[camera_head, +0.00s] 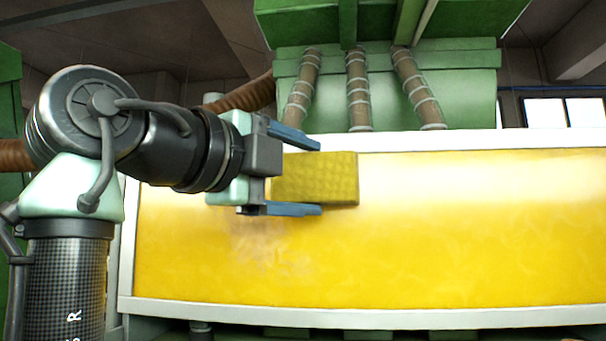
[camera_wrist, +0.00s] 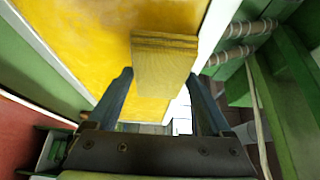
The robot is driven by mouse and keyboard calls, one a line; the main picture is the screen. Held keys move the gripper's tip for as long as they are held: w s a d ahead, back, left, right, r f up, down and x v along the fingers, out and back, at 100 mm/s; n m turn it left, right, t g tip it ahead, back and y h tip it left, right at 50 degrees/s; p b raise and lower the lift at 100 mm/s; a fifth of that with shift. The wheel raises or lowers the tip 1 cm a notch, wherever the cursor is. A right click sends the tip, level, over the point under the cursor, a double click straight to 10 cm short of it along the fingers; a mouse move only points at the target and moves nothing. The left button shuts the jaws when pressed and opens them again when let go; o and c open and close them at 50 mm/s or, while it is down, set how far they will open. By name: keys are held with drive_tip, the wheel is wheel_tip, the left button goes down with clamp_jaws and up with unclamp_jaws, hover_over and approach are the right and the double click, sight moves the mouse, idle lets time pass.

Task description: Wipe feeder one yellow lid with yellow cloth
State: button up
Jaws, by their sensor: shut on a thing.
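The feeder's yellow lid (camera_head: 430,240) is a wide yellow panel in a white frame, and it fills the lower right of the head view. It also shows in the wrist view (camera_wrist: 100,45). A paler, brownish smudge (camera_head: 265,250) marks the lid below my gripper. My gripper (camera_head: 320,178) is shut on the yellow cloth (camera_head: 335,178), a folded, textured block, over the upper left of the lid. The wrist view shows the cloth (camera_wrist: 163,65) between my two blue-grey fingers (camera_wrist: 162,85). I cannot tell whether the cloth touches the lid.
A green machine housing (camera_head: 460,80) with several ribbed brown hoses (camera_head: 358,90) stands behind the lid's top edge. The white frame (camera_head: 400,318) borders the lid. The lid's right part is clear. A red floor area (camera_wrist: 25,140) shows in the wrist view.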

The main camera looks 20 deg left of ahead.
drive_tip(key=shift+w+a, duration=0.1)
drive_tip(key=shift+w, duration=0.15)
drive_tip(key=shift+w+a, duration=0.1)
drive_tip(key=shift+w, duration=0.4)
drive_tip(key=shift+w+a, duration=0.1)
